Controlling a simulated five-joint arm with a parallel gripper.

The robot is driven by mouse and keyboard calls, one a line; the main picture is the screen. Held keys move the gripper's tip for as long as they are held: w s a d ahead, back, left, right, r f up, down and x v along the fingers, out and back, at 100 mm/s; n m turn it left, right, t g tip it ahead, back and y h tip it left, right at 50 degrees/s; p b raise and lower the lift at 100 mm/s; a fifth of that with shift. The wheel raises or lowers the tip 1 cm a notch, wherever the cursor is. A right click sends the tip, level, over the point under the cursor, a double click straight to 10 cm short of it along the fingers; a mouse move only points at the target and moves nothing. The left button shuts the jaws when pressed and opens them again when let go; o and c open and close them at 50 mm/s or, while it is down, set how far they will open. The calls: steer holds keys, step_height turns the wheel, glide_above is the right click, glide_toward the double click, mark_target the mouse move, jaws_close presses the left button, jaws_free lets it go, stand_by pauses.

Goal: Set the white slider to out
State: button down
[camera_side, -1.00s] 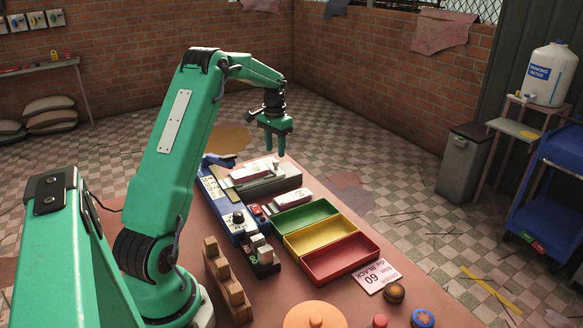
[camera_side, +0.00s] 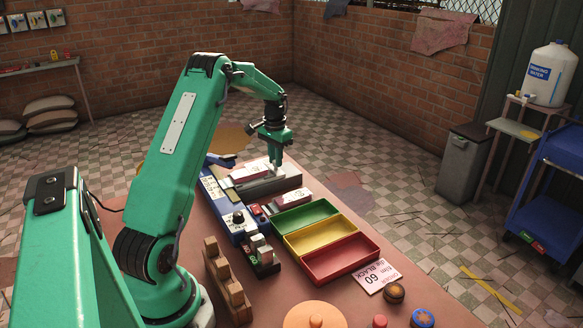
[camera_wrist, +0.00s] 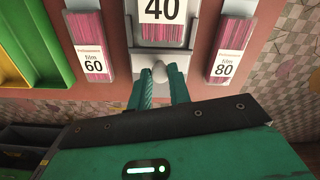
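A pale grey-white slider with a rounded knob (camera_wrist: 159,72) shows in the wrist view. It sits at the near end of a grey holder (camera_wrist: 190,42) that carries a pink incense pack labelled 40 (camera_wrist: 162,10). My gripper (camera_wrist: 161,82) is open, with one green finger to each side of the knob and a gap between them. I cannot tell whether either finger touches the knob. In the side view my gripper (camera_side: 272,166) points down at the grey holder (camera_side: 283,182); the fingertips partly hide the knob there.
Packs labelled 60 (camera_wrist: 88,45) and 80 (camera_wrist: 230,48) flank the holder. In the side view a blue unit (camera_side: 226,207) with a black dial stands left of it. Green (camera_side: 307,217), yellow and red trays lie nearer, beside a label card (camera_side: 376,276) and a wooden rack (camera_side: 228,282).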

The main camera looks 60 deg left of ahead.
steer(key=shift+w, duration=2.9)
steer(key=c, duration=1.3)
jaws_free()
steer(key=shift+r, duration=0.1)
step_height(320, 180, up, 8)
steer(key=shift+f, duration=0.2)
steer(key=shift+d+r, duration=0.1)
